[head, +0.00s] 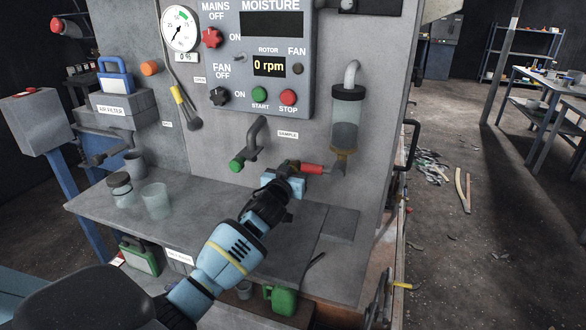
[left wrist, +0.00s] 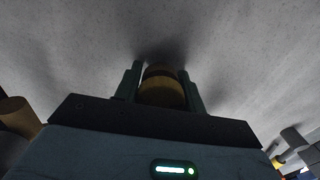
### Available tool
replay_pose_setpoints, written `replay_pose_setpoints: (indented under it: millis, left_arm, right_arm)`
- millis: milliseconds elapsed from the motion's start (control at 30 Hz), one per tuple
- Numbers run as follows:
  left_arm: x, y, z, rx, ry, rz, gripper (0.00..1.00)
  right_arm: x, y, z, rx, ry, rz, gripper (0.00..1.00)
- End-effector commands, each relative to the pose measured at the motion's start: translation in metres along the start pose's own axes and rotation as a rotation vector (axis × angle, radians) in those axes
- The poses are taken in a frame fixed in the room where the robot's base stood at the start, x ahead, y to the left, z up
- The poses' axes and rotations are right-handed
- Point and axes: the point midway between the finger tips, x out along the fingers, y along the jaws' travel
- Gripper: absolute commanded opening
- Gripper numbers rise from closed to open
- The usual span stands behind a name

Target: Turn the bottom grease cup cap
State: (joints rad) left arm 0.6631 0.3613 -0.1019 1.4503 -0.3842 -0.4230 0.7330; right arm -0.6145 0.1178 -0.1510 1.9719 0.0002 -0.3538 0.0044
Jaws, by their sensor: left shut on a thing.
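My left arm comes in from the bottom left in the head view. Its gripper (head: 284,184) is at the front panel of the machine, just left of a red-handled valve. In the left wrist view the two dark fingers (left wrist: 162,88) stand on either side of a round, brass-coloured cap (left wrist: 163,92) close to the grey panel. The gripper is shut on this cap. In the head view the cap is hidden by the gripper. I cannot tell the cap's turn angle. My right gripper is not in view.
The red valve handle (head: 312,169) is close to the gripper's right. A pipe with a green end (head: 236,165) is to its left. A glass container (head: 345,125) hangs above right. A clear beaker (head: 156,200) and a lidded jar (head: 121,188) stand on the grey shelf (head: 195,215).

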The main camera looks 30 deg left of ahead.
Motion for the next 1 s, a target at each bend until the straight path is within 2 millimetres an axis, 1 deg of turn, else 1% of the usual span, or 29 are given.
replay_pose_setpoints:
  millis: [33,300,500,700,1000]
  left_arm:
    - [-0.0002,0.0002,-0.0019,0.033,0.001,0.000,0.17]
    - [-0.0002,0.0002,-0.0008,0.206,-0.001,0.000,0.17]
    - [-0.0002,0.0005,-0.0003,0.286,-0.001,0.000,0.17]
    - [-0.0002,0.0004,0.0004,0.320,-0.001,0.000,0.17]
    - [-0.0002,0.0003,0.0009,0.323,-0.002,0.000,0.17]
  right_arm:
    - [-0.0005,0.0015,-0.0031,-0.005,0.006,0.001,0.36]
    - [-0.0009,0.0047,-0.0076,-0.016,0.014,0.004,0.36]
    - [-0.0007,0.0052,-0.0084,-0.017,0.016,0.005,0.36]
    - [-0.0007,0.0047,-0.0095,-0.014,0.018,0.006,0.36]
    - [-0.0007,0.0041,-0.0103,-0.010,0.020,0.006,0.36]
